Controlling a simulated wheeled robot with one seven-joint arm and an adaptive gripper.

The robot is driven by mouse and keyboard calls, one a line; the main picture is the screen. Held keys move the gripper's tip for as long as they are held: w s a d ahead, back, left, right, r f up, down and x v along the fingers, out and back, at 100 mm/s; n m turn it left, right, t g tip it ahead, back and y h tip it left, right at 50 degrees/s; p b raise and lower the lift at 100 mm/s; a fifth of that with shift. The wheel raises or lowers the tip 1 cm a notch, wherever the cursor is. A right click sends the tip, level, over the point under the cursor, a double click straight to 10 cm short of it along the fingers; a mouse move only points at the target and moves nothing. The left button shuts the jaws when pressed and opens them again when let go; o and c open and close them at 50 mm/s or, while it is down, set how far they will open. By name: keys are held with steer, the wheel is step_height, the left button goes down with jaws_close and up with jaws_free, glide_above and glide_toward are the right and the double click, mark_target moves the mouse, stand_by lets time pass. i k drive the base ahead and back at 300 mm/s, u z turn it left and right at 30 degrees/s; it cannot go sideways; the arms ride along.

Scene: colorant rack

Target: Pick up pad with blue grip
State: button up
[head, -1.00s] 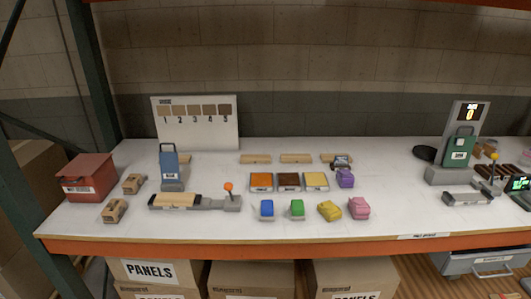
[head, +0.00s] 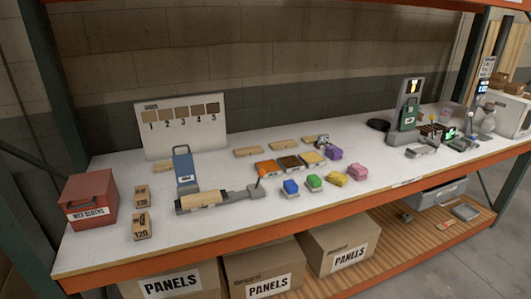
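The pad with the blue grip (head: 291,187) sits on the white shelf top near its front edge, in the head view. It is a small blue block on a pale base. A pad with a green grip (head: 314,182) is just to its right. A yellow piece (head: 337,179) and a pink piece (head: 358,172) follow further right, and a purple one (head: 333,154) lies behind them. Nothing covers the blue pad. My gripper is not in view.
Behind the pads are orange, brown and yellow trays (head: 267,169). To the left lie a wooden board in a grey fixture (head: 203,200), a blue container (head: 185,168) and a red bin (head: 88,202).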

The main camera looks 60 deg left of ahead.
mark_target(290, 188)
steer(key=z, duration=1.95)
steer(key=k, duration=0.1)
steer(key=u, duration=4.15)
